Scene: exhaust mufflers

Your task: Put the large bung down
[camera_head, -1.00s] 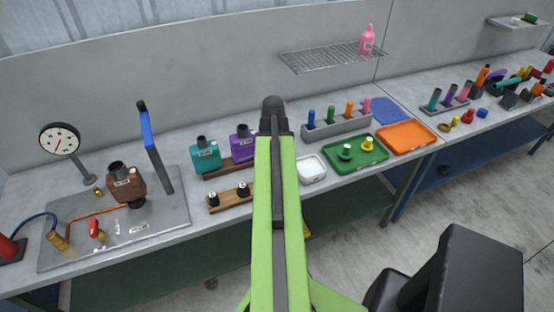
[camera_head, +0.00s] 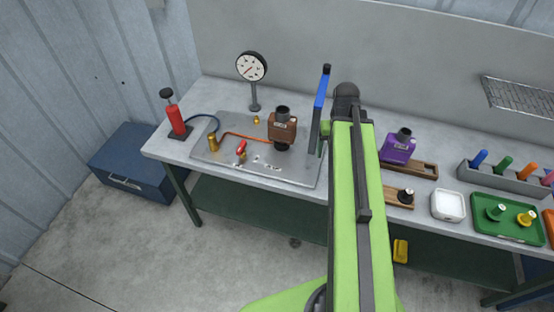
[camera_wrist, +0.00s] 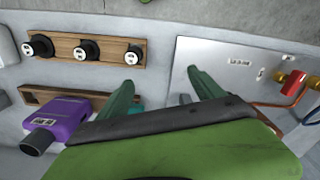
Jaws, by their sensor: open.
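In the wrist view my gripper (camera_wrist: 165,83) is open, with nothing between its two green fingers. Bare bench shows between them. A wooden rack (camera_wrist: 63,42) left of the fingers carries three black bungs with white-labelled tops: a left one (camera_wrist: 39,46), a middle one (camera_wrist: 86,49) and a right one (camera_wrist: 133,53).
A purple muffler (camera_head: 398,147) sits on a wooden stand; a teal one is mostly hidden. Left is a metal plate (camera_head: 210,150) with a brown muffler (camera_head: 283,127), a blue-handled lever (camera_head: 321,100) and a gauge (camera_head: 252,68). A white tray (camera_head: 448,205) and green tray (camera_head: 506,225) are right.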

